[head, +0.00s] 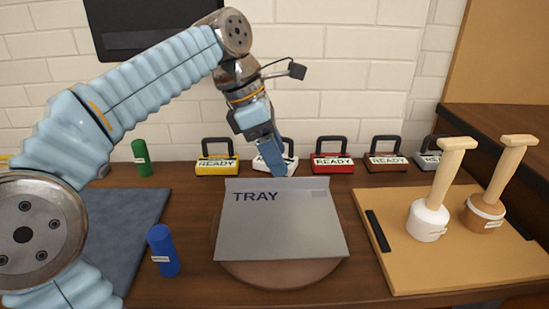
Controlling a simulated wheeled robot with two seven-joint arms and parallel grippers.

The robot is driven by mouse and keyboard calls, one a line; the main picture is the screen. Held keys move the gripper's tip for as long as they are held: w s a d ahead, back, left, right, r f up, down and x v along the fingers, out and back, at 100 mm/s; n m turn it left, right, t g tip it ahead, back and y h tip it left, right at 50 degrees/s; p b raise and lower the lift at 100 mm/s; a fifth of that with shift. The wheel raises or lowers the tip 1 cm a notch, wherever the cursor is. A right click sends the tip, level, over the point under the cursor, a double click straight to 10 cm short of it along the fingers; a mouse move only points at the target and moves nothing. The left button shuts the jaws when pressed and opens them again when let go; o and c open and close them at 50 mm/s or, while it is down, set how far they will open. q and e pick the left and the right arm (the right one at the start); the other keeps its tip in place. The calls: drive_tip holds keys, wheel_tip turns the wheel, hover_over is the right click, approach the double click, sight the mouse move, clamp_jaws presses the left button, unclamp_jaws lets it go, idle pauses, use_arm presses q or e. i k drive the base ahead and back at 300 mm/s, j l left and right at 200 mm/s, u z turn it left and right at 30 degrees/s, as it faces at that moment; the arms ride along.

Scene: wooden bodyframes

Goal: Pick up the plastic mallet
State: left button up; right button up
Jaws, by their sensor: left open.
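Two mallets stand head-down with pale wooden handles up on a tan board at the right. One, probably the plastic mallet (428,221), has a white head with a small label too small to read. The other mallet (484,212) has a brown head with a pale band and label. My left gripper (275,178) points down above the back edge of the grey tray, well left of both mallets. It is empty, and its fingers are seen edge-on. My right gripper is not in view.
The grey tray (280,235) lies on a round brown base at the centre. Several padlock-like "READY" blocks, such as the red one (332,161), line the wall. A blue cylinder (163,251) and a green one (142,157) stand left. A black bar (378,231) lies on the tan board (440,270).

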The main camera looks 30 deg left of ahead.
sight(428, 218)
drive_tip(key=k, duration=1.5)
